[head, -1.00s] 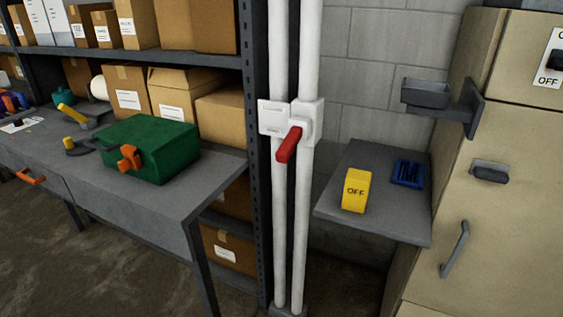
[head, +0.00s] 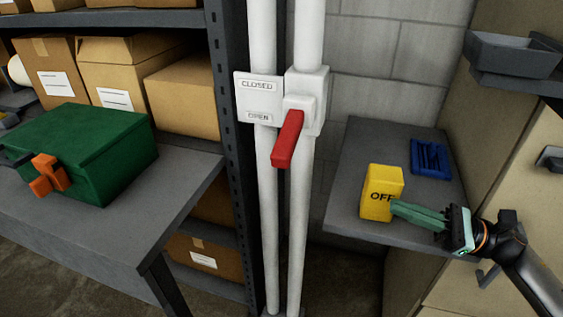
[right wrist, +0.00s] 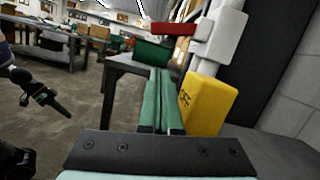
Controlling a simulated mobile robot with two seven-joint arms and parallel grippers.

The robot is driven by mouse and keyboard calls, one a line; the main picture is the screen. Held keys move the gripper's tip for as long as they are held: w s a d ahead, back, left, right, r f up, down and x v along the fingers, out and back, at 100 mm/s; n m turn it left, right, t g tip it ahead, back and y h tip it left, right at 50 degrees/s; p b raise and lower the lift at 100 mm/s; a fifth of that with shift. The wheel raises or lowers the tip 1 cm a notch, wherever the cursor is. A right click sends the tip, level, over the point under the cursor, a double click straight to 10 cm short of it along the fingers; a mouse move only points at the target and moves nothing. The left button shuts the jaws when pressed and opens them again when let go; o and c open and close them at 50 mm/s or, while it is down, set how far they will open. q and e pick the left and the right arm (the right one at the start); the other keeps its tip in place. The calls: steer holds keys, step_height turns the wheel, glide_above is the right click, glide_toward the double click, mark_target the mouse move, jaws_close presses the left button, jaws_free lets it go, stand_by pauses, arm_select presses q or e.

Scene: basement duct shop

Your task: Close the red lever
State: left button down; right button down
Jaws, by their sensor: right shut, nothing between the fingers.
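The red lever (head: 288,140) sticks out from a white valve box (head: 308,95) on the white pipes and slopes downward. Its plate (head: 258,98) reads CLOSED at the top and OPEN at the bottom. The lever also shows at the top of the right wrist view (right wrist: 172,28).
The yellow OFF block (head: 382,192) and a blue tray (head: 430,158) sit on a grey shelf (head: 350,175). A grey bin (head: 512,55) juts out at upper right. A green box (head: 85,155) stands on the bench (head: 130,240) at left. Space before the pipes looks clear.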

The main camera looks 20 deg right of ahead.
mark_target(290, 134)
arm_select(q)
steer(key=shift+f, duration=0.1)
arm_select(e)
steer(key=shift+w+r+n+g, duration=0.15)
steer(key=shift+n+g, duration=0.15)
steer(key=shift+n, duration=0.4)
arm_select(q)
steer(key=shift+s, duration=0.1)
arm_select(e)
steer(key=shift+a, duration=0.1)
